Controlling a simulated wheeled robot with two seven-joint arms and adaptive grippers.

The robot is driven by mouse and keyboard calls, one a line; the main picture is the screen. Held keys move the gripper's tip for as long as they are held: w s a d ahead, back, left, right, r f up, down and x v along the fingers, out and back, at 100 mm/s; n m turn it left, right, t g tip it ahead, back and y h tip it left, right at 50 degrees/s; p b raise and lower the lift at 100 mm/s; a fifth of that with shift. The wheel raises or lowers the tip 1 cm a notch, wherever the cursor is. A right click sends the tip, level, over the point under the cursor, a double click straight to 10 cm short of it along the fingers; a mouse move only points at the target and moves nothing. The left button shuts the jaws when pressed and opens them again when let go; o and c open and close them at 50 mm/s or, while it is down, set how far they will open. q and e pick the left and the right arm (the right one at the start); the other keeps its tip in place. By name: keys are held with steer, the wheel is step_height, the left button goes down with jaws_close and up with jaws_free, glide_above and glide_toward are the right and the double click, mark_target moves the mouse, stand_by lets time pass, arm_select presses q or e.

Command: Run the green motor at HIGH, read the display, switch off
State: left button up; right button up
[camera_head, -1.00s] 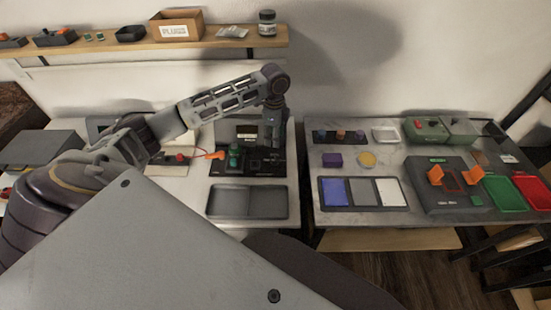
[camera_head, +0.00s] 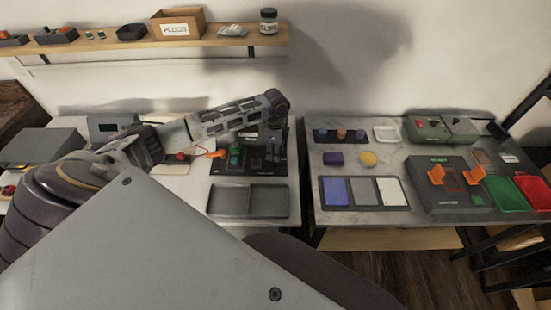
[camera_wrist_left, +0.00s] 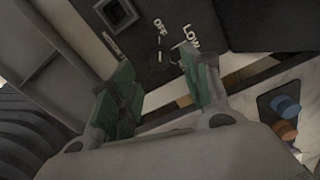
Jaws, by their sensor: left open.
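The green motor (camera_head: 236,157) stands on a black test board (camera_head: 228,170) in the middle of the head view. My left gripper (camera_wrist_left: 157,72) is open, its green-padded fingers apart and pointing at a dark panel. On that panel a small dark selector (camera_wrist_left: 159,56) lies between the fingertips, with the labels OFF and LOW beside it. Its pointer seems to be toward OFF, and I see no grip on it. A third label is partly hidden by the left finger. A box with a small dark display (camera_head: 107,127) stands left, its reading illegible. My right gripper is not in view.
A grey tray (camera_head: 248,214) lies in front of the test board. A second table (camera_head: 350,221) on the right holds a tri-colour tray, a fixture with orange clips, and green and red trays. A wall shelf (camera_head: 215,40) holds a box and a jar.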

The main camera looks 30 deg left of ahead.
arm_select(q)
steer(key=shift+f, duration=2.55)
steer(key=c, duration=1)
steer(key=shift+c, duration=0.2)
